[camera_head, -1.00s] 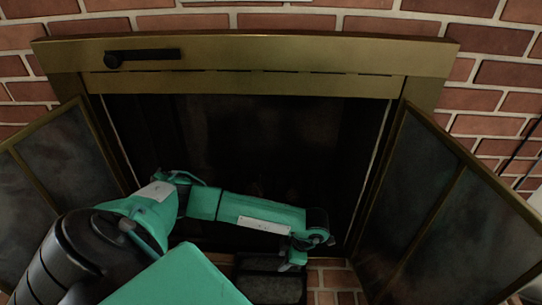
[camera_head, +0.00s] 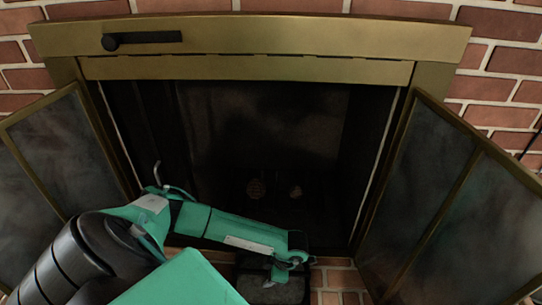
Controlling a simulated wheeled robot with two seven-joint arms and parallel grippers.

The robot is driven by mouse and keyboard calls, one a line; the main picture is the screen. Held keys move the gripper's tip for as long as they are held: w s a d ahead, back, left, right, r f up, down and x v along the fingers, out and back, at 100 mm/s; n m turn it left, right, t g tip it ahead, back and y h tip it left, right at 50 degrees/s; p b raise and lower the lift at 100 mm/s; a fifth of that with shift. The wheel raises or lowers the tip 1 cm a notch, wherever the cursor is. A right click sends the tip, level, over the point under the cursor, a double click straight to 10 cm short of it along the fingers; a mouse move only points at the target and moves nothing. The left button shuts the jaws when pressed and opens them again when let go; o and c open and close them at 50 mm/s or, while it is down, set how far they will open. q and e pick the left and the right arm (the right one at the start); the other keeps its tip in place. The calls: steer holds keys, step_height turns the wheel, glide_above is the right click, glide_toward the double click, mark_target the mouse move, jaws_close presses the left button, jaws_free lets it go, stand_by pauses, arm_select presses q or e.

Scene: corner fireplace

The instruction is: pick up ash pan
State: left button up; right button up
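A dark grey, box-like thing that looks like the ash pan (camera_head: 288,293) stands on the brick hearth at the bottom middle, just in front of the fireplace opening. Its lower part is cut off by the picture's edge, and my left arm covers part of its top. My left arm comes in from the lower left and reaches across to it. My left gripper (camera_head: 270,280) points down at the pan's upper side. The fingers are small and dark, so I cannot tell whether they are open or touch the pan. My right gripper is not in view.
The brass fireplace frame (camera_head: 250,38) spans the top, with a black handle (camera_head: 145,40). Glass doors stand swung open at left (camera_head: 75,150) and right (camera_head: 420,200). Brick hearth (camera_head: 335,280) is bare right of the pan.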

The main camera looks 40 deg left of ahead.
arm_select(q)
jaws_close()
steer(key=shift+r, duration=0.1)
